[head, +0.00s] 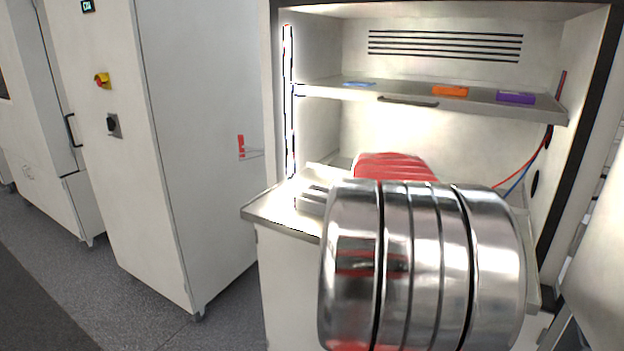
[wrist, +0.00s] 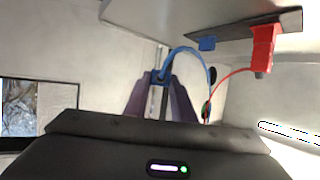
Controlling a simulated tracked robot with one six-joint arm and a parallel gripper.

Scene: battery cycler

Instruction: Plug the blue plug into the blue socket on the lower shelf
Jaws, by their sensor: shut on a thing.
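The blue plug (wrist: 158,77) shows in the wrist view between the two dark fingers of my gripper (wrist: 160,98), which is shut on it. A blue cable (wrist: 190,52) arcs from the plug to the right. A small blue block (wrist: 207,43), which looks like the blue socket, sits by a dark strip at upper right, apart from the plug. In the head view my arm hides my gripper, the plug and most of the lower shelf (head: 268,208).
A red plug (wrist: 263,50) with a red cable (wrist: 228,76) is right of the blue block. In the head view the upper shelf (head: 470,103) carries blue (head: 359,84), orange (head: 450,91) and purple (head: 515,97) pieces. Cables (head: 530,167) hang along the right wall.

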